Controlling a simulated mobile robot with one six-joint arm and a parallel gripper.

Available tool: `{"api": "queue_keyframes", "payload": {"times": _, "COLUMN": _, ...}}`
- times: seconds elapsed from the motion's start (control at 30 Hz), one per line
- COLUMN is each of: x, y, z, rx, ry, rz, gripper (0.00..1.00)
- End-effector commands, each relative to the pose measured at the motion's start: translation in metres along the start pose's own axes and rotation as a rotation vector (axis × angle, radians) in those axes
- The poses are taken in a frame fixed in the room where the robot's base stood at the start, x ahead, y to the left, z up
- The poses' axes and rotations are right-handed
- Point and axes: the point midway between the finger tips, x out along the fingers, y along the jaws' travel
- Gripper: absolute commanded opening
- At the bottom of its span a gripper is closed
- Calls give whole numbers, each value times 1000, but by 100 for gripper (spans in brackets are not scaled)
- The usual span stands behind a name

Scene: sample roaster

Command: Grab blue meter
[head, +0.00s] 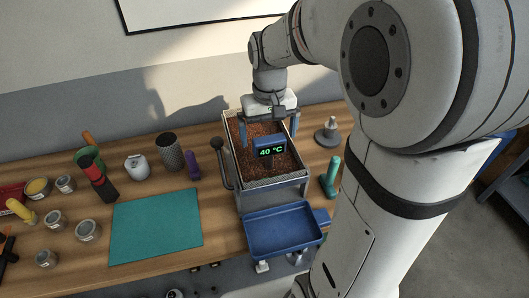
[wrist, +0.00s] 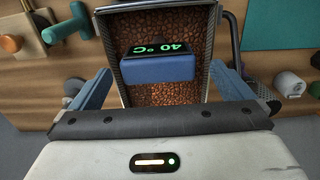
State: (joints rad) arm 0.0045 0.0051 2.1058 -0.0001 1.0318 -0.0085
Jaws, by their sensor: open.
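The blue meter (head: 270,147) has a dark display with green "40 °C". It sits over the reddish-brown beans in the roaster box (head: 273,184). In the wrist view the meter (wrist: 158,68) is between my fingers and beyond their tips, upside down in the picture. My gripper (head: 270,130) is open above the roaster, with one blue finger on each side of the meter. In the wrist view my gripper (wrist: 158,80) is empty, with gaps between both fingers and the meter. I cannot tell its exact height over the meter.
A blue tray (head: 283,252) is at the front of the roaster. A black-handled lever (head: 226,150) stands at its left and a teal-handled tool (head: 331,177) at its right. A teal mat (head: 157,228) lies left.

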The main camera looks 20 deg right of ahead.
Motion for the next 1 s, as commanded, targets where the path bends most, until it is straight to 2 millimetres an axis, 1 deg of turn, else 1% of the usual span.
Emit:
{"api": "queue_keyframes", "payload": {"times": 0.2, "x": 32, "y": 2, "z": 0, "rx": 1, "ry": -3, "rz": 0, "gripper": 100}}
{"api": "queue_keyframes", "payload": {"times": 0.3, "x": 41, "y": 2, "z": 0, "rx": 1, "ry": -1, "rz": 0, "gripper": 100}}
{"api": "queue_keyframes", "payload": {"times": 0.57, "x": 44, "y": 2, "z": -1, "rx": 2, "ry": 1, "rz": 0, "gripper": 100}}
{"api": "queue_keyframes", "payload": {"times": 1.0, "x": 44, "y": 3, "z": -1, "rx": 2, "ry": 1, "rz": 0, "gripper": 64}}
